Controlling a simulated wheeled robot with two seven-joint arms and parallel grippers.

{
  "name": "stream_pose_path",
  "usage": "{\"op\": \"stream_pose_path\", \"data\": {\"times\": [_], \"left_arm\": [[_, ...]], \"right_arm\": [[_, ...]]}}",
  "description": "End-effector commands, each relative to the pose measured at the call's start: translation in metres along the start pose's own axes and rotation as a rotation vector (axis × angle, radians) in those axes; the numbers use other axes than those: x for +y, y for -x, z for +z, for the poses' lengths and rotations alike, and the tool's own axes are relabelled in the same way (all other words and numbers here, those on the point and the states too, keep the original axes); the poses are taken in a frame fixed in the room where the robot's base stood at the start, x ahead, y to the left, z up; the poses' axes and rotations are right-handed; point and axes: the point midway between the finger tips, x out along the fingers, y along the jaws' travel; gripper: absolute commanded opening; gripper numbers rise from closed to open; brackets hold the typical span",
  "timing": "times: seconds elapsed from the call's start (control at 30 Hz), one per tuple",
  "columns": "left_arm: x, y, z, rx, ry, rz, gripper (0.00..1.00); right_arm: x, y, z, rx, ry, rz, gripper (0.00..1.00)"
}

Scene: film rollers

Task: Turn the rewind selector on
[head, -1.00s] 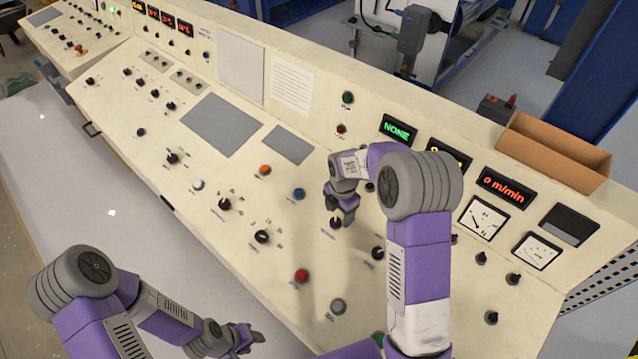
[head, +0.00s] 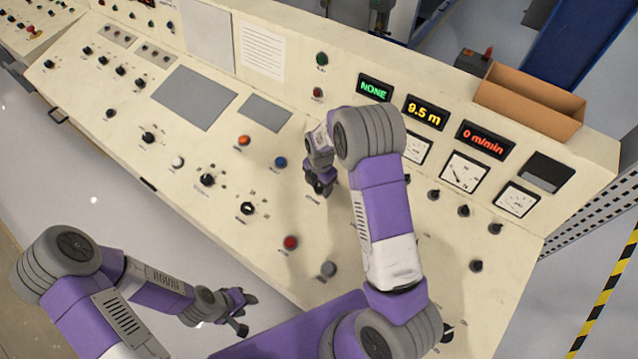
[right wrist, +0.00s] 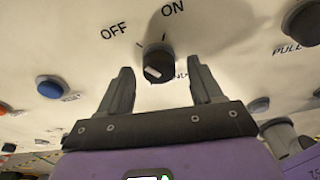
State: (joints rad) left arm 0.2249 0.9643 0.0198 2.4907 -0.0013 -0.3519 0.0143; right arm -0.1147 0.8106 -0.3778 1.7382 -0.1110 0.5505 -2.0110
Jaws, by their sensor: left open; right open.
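The rewind selector (right wrist: 158,62) is a black round knob with a white mark on its face, seen in the right wrist view. OFF is printed to its upper left and ON to its upper right. The label below it is partly hidden, with "IND" readable. My right gripper (right wrist: 164,82) is open, with one finger on each side of the knob and a gap showing on both sides. In the head view my right gripper (head: 320,186) is over the console and hides the knob. My left gripper (head: 242,310) is open and empty, in front of the console.
The cream console (head: 330,255) carries several other knobs and buttons. A blue button (head: 281,162), a red button (head: 290,242) and a grey button (head: 328,268) are near my right gripper. A cardboard box (head: 530,105) sits on the console's upper ledge.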

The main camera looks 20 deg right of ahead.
Motion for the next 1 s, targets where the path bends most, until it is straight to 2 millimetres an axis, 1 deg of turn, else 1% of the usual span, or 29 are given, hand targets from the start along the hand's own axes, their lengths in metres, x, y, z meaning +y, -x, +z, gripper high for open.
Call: {"op": "stream_pose_path", "data": {"times": [0.07, 0.4, 0.43, 0.77, 1.0], "left_arm": [[0.000, 0.000, 0.000, 0.000, 0.000, 0.000, 0.43], [0.000, 0.000, 0.000, 0.000, 0.000, 0.000, 0.43], [0.000, 0.000, 0.000, 0.000, 0.000, 0.000, 0.43], [-0.002, -0.005, 0.000, 0.000, 0.000, 0.000, 0.43], [-0.006, -0.017, -0.001, 0.000, 0.000, 0.000, 0.43]], "right_arm": [[0.000, 0.000, 0.000, 0.000, 0.000, 0.000, 0.63], [0.000, 0.000, 0.000, 0.000, 0.000, 0.000, 0.11], [0.000, 0.001, 0.000, 0.000, 0.000, 0.000, 0.09], [0.000, 0.000, 0.000, -0.001, -0.052, 0.013, 0.09], [-0.001, -0.001, 0.000, 0.000, -0.203, 0.050, 0.09]]}}
